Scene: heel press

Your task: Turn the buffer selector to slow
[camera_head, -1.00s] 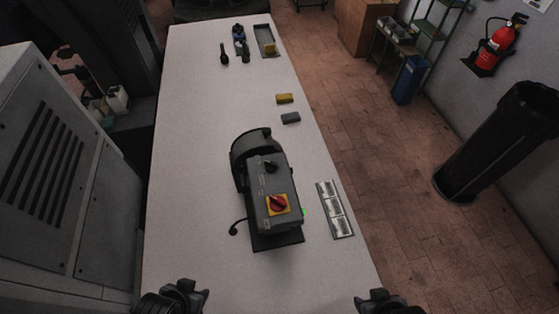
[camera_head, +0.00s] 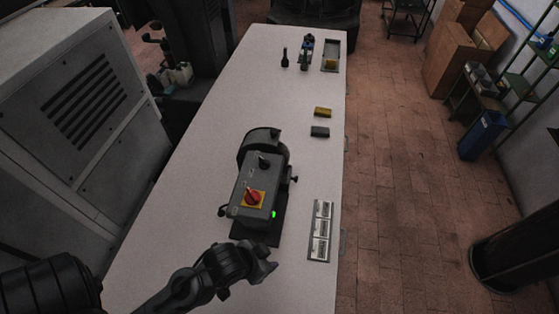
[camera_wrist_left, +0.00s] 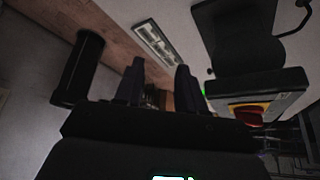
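The grey buffer (camera_head: 249,181) stands on the white table. On its sloped top are a black selector knob (camera_head: 264,162) and, nearer me, a red rotary switch (camera_head: 253,197) on a yellow plate. A green light glows at its side. I cannot read the selector's markings. My left gripper (camera_head: 269,266) is just in front of the buffer's near end, apart from it and empty. In the left wrist view its two fingers (camera_wrist_left: 158,86) are spread apart; the buffer's red switch (camera_wrist_left: 249,114) shows to their right. My right gripper is out of view.
A strip with several pictures (camera_head: 321,231) lies right of the buffer. A yellow block (camera_head: 322,112) and a dark block (camera_head: 320,132) lie beyond it. A tray (camera_head: 331,56) and small tools are at the far end. The table's left side is clear.

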